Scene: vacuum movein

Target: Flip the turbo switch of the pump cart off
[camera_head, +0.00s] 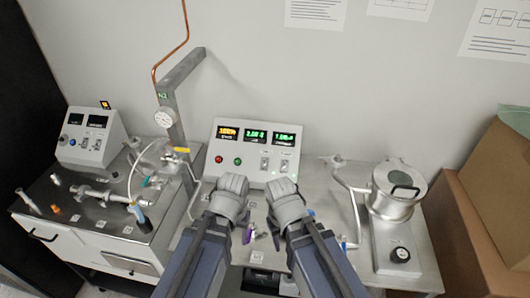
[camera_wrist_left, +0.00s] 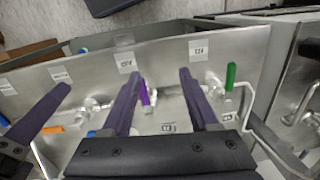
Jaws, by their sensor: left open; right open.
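A white control box (camera_head: 250,152) with three lit displays, red and green buttons and two toggle switches (camera_head: 274,164) stands behind my arms. A smaller control box (camera_head: 91,137) with small switches sits on the cart at the left. The lettering is too small to tell which switch is turbo. My left gripper (camera_head: 231,192) is in front of the middle box, apart from its switches; its open fingers (camera_wrist_left: 159,75) show in the left wrist view above a metal surface with a purple valve handle (camera_wrist_left: 145,93).
Cardboard boxes (camera_head: 490,190) fill the right edge. A green valve handle (camera_wrist_left: 230,77) shows in the left wrist view.

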